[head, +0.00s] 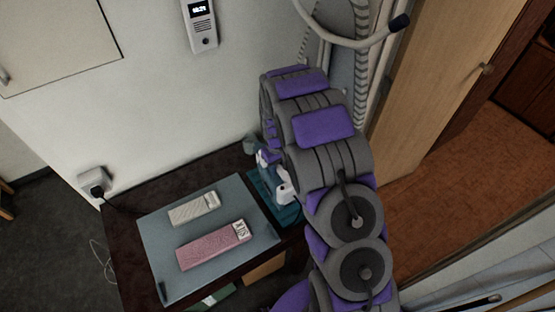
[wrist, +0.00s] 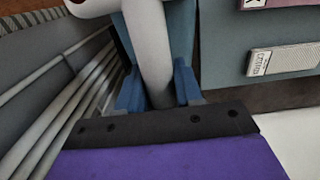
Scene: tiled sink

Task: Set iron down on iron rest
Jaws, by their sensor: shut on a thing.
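The iron (head: 284,192) shows in the head view as a white and blue-grey shape, partly hidden behind my arm. The teal iron rest (head: 290,213) lies under or just beyond it on the table, to the right of the mat. I cannot tell whether the iron touches the rest. In the wrist view, my gripper (wrist: 158,90) has its two blue fingers on either side of the iron's pale grey handle (wrist: 147,45) and is shut on it. In the head view, my arm hides most of the gripper.
A blue-grey mat (head: 160,232) covers much of the dark table (head: 122,268). A pink box (head: 213,246) and a white box (head: 194,208) lie on it. The wall stands close behind the table. White and ribbed pipes (head: 362,60) and a wooden door (head: 430,80) are at the right.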

